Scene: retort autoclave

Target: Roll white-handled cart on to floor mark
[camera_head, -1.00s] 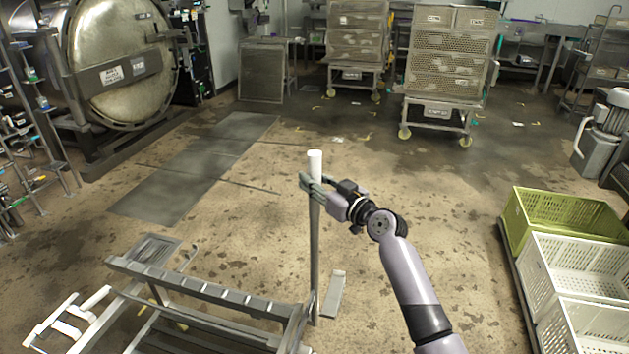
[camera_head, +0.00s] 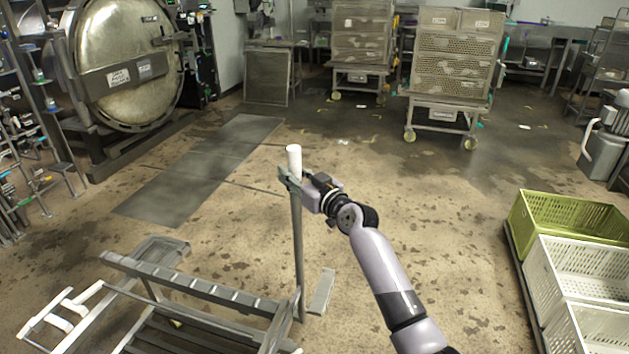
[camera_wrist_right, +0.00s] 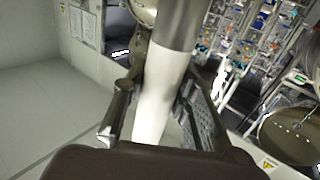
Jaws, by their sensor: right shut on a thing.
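The cart's grey metal frame (camera_head: 190,283) stands at the lower left of the head view, cut off by the bottom edge. An upright grey post (camera_head: 299,245) with a white handle (camera_head: 294,158) on top rises at its right side. My right gripper (camera_head: 291,178) is shut around the handle post, just below the white top in the head view. In the right wrist view the white handle (camera_wrist_right: 160,95) runs between the fingers. Small yellow marks (camera_head: 376,117) lie on the floor near the back carts; I cannot tell which is the floor mark. My left gripper is not in view.
A round-doored retort (camera_head: 125,65) stands at the back left, with dark floor plates (camera_head: 190,178) before it. Loaded carts (camera_head: 455,65) stand at the back. A green crate (camera_head: 570,223) and white crates (camera_head: 575,270) line the right. The middle floor is clear.

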